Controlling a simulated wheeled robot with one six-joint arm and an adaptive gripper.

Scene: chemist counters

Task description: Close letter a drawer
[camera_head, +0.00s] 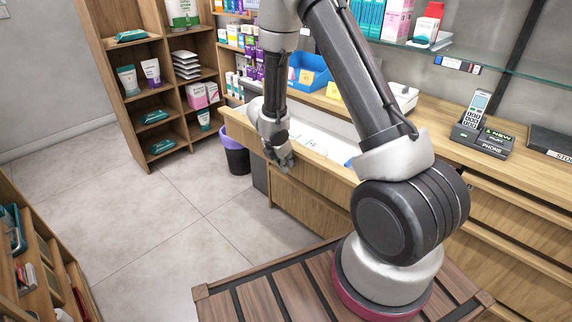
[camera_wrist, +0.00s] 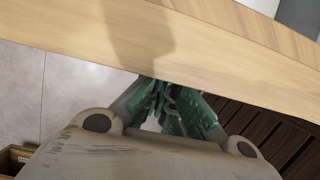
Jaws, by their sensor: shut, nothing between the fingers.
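A wooden drawer (camera_head: 320,174) stands pulled out from the counter in the head view. Its pale inside shows, with small white items and a blue one at the right partly hidden by my arm. No letter can be read on its front. My gripper (camera_head: 282,160) is shut and empty, pointing down at the drawer's front panel. In the wrist view, the fingertips of my gripper (camera_wrist: 158,92) are close together beside the edge of a wooden panel (camera_wrist: 225,65), which looks like the drawer front. I cannot tell whether they touch it.
A wooden counter (camera_head: 450,132) with a phone (camera_head: 477,108) and a blue bin (camera_head: 308,72) runs behind the drawer. A dark waste bin (camera_head: 237,160) stands on the floor near its left end. A product shelf (camera_head: 141,85) is at the back left. Floor (camera_head: 150,215) left of my gripper is clear.

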